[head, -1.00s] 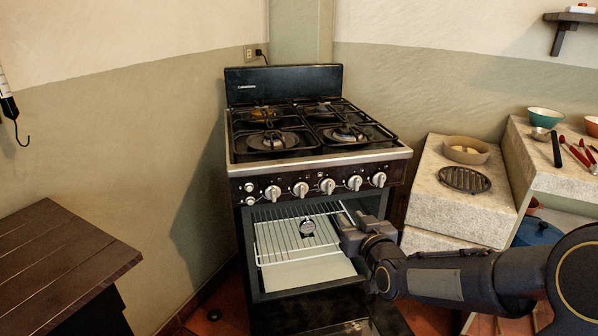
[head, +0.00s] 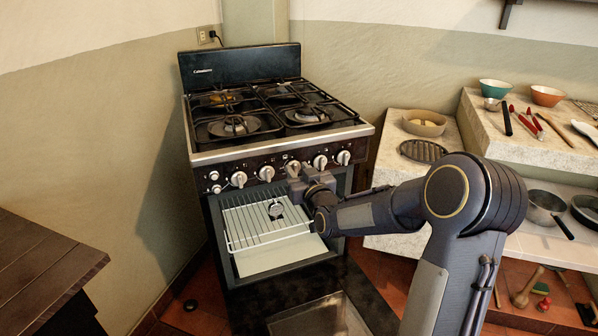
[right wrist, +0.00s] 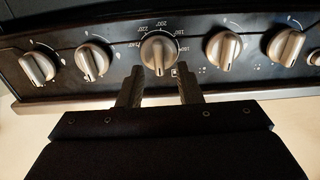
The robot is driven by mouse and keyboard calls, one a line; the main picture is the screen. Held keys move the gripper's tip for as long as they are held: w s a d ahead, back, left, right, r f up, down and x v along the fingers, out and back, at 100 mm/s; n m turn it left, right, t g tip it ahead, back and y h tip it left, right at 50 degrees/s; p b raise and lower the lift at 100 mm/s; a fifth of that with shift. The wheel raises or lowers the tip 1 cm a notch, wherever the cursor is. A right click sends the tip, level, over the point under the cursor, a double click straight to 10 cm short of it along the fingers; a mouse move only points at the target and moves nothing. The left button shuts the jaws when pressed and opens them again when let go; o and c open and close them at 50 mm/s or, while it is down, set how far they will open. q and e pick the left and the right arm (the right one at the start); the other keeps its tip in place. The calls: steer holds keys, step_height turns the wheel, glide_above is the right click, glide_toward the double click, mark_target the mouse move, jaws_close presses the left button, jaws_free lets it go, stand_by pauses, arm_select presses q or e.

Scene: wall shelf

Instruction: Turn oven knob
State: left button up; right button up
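The oven knob (right wrist: 158,52) with temperature marks around it is centred in the right wrist view, its grip bar upright. In the head view it is the middle knob (head: 293,167) of the stove's (head: 263,155) front panel, partly covered by my gripper. My right gripper (right wrist: 159,88) is open and empty. Its fingertips reach up on either side of the knob's lower end, and I cannot tell whether they touch it. The head view shows this gripper (head: 297,182) just below the panel. My left gripper is not in view.
Other knobs flank this one closely, such as the left one (right wrist: 93,60) and right one (right wrist: 223,49). Below, the oven is open, with a wire rack (head: 250,225) sticking out and its door (head: 320,318) lowered. A stone counter (head: 385,160) stands right, a wooden table (head: 45,265) left.

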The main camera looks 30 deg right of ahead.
jaws_close()
steer(key=shift+a+f+n+b, duration=0.15)
steer(key=shift+f+n+b, duration=0.05)
steer(key=shift+n+b, duration=0.95)
steer(key=shift+a+n+b, duration=0.15)
steer(key=shift+n+b, duration=1)
steer(key=shift+b, duration=0.05)
steer(key=shift+a+f+n+b, duration=0.15)
steer(key=shift+n+b, duration=0.5)
steer(key=shift+n, duration=1.15)
steer(key=shift+a+n+b, duration=0.1)
steer(key=shift+n+b, duration=0.5)
steer(key=shift+n, duration=1.2)
